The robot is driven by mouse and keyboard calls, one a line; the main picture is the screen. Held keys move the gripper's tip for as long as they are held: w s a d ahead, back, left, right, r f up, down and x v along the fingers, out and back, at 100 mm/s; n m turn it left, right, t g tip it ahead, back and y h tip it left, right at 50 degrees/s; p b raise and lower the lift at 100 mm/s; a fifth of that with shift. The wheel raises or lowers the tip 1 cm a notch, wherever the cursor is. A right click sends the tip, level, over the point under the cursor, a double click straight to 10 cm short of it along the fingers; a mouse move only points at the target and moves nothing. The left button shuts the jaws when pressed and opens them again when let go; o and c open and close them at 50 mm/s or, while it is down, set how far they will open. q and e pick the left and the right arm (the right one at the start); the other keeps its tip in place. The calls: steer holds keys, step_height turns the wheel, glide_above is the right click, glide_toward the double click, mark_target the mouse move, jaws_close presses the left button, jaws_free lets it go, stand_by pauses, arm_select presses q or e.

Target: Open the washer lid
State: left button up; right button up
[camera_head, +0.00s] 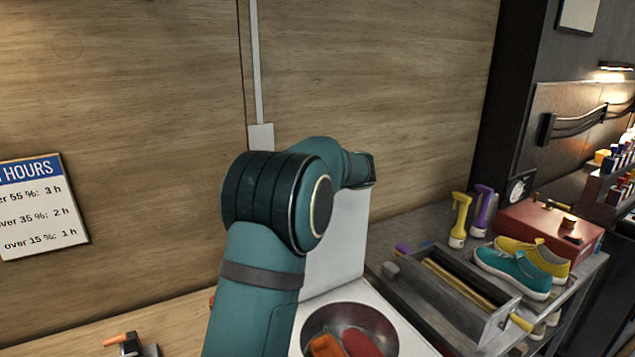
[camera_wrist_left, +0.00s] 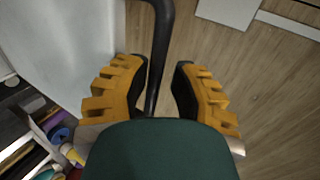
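The white washer (camera_head: 408,335) stands at the bottom centre of the head view. Its round metal tub is uncovered, with an orange item (camera_head: 327,346) and a red item (camera_head: 362,343) inside. The white lid (camera_head: 338,245) stands raised behind the tub, partly hidden by my left arm. In the left wrist view, the lid's pale surface (camera_wrist_left: 60,45) is at the left. A black bar handle (camera_wrist_left: 160,45) runs between the two orange fingers of my left gripper (camera_wrist_left: 163,70). These fingers are apart, with a gap on the right of the bar. My right gripper is out of view.
Right of the washer, a bench holds a grey tool tray (camera_head: 425,295), yellow (camera_head: 460,222) and purple (camera_head: 482,212) spray bottles, teal (camera_head: 512,270) and yellow (camera_head: 540,258) sneakers and a red box (camera_head: 560,225). A wooden wall (camera_head: 400,90) rises behind.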

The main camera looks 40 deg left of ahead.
arm_select(q)
steer(key=shift+a+f, duration=0.1)
steer(key=shift+f, duration=0.2)
